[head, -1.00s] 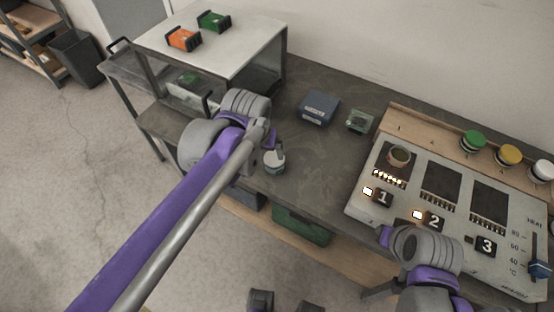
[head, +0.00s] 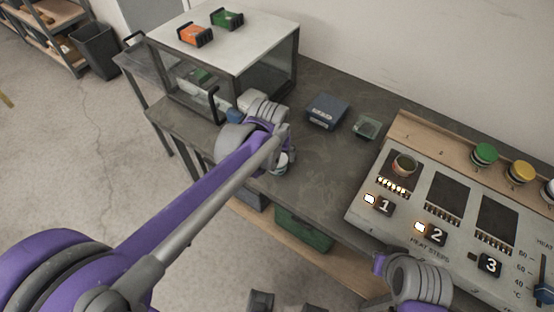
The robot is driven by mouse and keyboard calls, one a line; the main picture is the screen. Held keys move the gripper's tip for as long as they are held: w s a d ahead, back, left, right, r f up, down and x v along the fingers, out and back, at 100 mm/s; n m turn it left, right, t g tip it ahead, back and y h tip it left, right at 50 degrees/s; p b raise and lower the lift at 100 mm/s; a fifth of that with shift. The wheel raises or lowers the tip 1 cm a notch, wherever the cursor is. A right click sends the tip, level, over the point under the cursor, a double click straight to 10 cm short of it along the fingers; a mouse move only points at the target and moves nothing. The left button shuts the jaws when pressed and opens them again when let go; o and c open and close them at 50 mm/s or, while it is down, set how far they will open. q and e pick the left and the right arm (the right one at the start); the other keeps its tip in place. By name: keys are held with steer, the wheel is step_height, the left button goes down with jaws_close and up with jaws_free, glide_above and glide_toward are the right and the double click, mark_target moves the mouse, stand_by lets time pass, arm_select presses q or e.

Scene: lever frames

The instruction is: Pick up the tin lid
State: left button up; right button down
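I cannot pick out a tin lid for sure. A small pale tin or jar (head: 281,168) stands near the front edge of the bench in the head view, mostly hidden behind my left wrist. My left gripper (head: 286,148) is at or just above it; its fingers are largely hidden, so I cannot tell whether they touch it.
The heating panel (head: 428,246) has a wooden rack behind it with a green round piece (head: 484,154) and a yellow one (head: 519,172). A blue box (head: 327,111) and a small glassy dish (head: 367,127) stand at the bench's back. A glass-sided cabinet (head: 265,72) is at left.

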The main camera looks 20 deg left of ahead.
mark_target(277, 160)
arm_select(q)
steer(key=shift+x, duration=1.5)
steer(key=shift+d+r, duration=0.1)
steer(key=c, duration=1.2)
